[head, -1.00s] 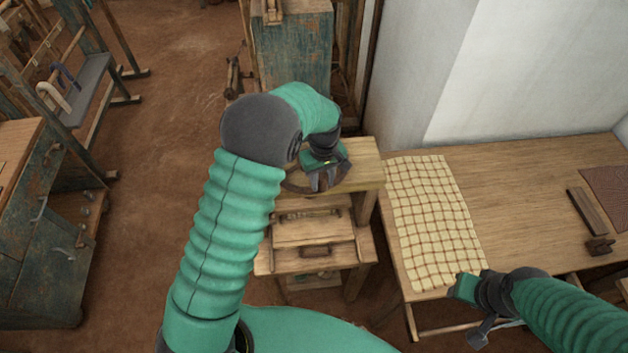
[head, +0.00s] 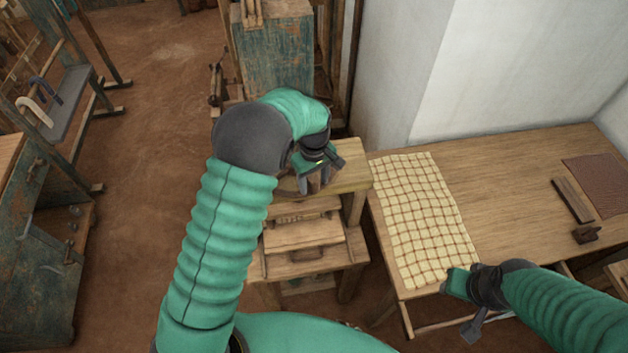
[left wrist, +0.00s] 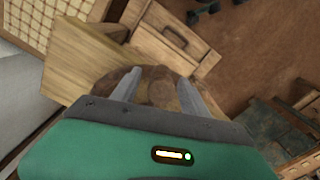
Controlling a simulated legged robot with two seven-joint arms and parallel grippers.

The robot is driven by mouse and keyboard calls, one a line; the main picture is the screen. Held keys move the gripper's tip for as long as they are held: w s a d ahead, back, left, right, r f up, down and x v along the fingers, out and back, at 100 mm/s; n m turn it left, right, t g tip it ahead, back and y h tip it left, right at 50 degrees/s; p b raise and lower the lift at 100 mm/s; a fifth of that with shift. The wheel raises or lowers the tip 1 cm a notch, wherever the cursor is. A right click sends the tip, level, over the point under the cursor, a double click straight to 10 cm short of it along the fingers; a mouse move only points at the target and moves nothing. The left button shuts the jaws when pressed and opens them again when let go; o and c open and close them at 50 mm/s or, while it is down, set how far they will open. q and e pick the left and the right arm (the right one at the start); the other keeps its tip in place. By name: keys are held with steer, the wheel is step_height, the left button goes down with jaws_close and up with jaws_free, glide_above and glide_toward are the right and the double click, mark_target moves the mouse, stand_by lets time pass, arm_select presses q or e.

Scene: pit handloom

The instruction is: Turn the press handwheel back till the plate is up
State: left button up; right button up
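The wooden press (head: 352,178) stands ahead of me, its thick top beam level. The dark brown handwheel (head: 288,186) lies flat at the beam, partly covered by my left gripper (head: 316,186). In the left wrist view the two grey fingers of this gripper (left wrist: 160,92) point down at the wheel, apart, with the round hub (left wrist: 161,90) showing between them. I cannot tell whether the fingers touch the wheel. Below the beam is a wooden board (head: 300,233), perhaps the plate; its height is hard to judge. My right gripper (head: 466,306) is by the table's front edge, its fingers unclear.
A wooden table (head: 510,190) on the right bears a checked cloth (head: 425,215), a brown slat (head: 573,200) and a small dark block (head: 586,234). A blue-green cabinet (head: 275,55) stands behind the press. Open earth floor (head: 150,140) lies to the left.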

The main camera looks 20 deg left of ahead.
arm_select(q)
steer(key=shift+r, duration=0.1)
steer(key=shift+r+b, duration=0.3)
steer(key=shift+r, duration=0.05)
step_height(320, 180, up, 16)
steer(key=b, duration=0.3)
steer(key=shift+f, duration=0.15)
steer(key=s+f+m+t+b, duration=0.1)
steer(key=s+f+m+b, duration=0.4)
steer(key=s+f, duration=0.4)
steer(key=s+f+m+t+b, duration=0.1)
steer(key=s+f+m+b, duration=0.4)
steer(key=s+f, duration=0.5)
step_height(320, 180, down, 5)
steer(key=shift+s+r+m+t, duration=0.1)
steer(key=shift+s+m+t, duration=0.15)
steer(key=shift+m+t, duration=0.05)
steer(key=shift+w+d, duration=0.1)
